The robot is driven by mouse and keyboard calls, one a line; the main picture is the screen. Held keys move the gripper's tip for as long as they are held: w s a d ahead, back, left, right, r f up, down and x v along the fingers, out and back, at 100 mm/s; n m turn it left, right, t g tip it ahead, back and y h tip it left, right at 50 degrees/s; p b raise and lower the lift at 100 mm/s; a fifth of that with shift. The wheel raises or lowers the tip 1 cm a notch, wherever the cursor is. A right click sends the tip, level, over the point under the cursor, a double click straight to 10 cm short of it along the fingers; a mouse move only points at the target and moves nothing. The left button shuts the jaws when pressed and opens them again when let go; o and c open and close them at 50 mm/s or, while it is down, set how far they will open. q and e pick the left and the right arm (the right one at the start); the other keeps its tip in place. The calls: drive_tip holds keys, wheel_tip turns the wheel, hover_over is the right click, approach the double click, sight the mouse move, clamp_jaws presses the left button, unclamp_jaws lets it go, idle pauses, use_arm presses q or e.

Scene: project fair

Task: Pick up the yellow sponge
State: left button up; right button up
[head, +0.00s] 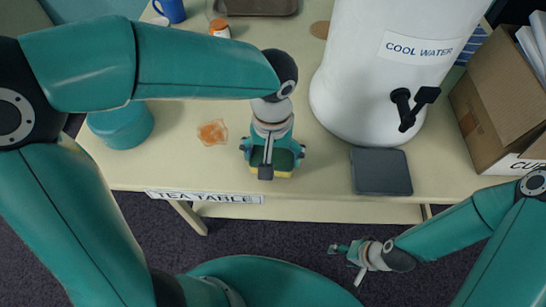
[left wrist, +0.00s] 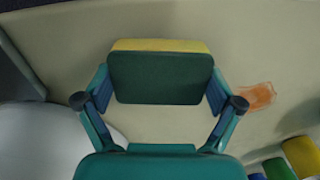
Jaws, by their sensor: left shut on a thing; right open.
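The yellow sponge with a dark green top shows in the left wrist view (left wrist: 160,46), held between the two fingers of my left gripper (left wrist: 158,100). In the head view the sponge (head: 284,174) is mostly hidden under my left gripper (head: 270,160), with a yellow edge and green parts showing. The gripper points down at the front part of the tea table (head: 320,170). I cannot tell whether the sponge still touches the table. My right gripper (head: 350,258) is open and empty, in front of the table's edge and low at the right.
A white cool water dispenser (head: 350,90) with a black tap stands right of my left gripper, a dark grey tray (head: 381,171) before it. An orange stain (head: 212,132) and a teal round container (head: 122,124) lie to the left. A cardboard box (head: 500,100) is at the right.

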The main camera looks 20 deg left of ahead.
sight(273, 156)
use_arm(q)
wheel_tip(273, 156, up, 18)
drive_tip(key=p, duration=0.1)
drive_tip(key=shift+o, duration=0.3)
drive_tip(key=shift+r, duration=0.1)
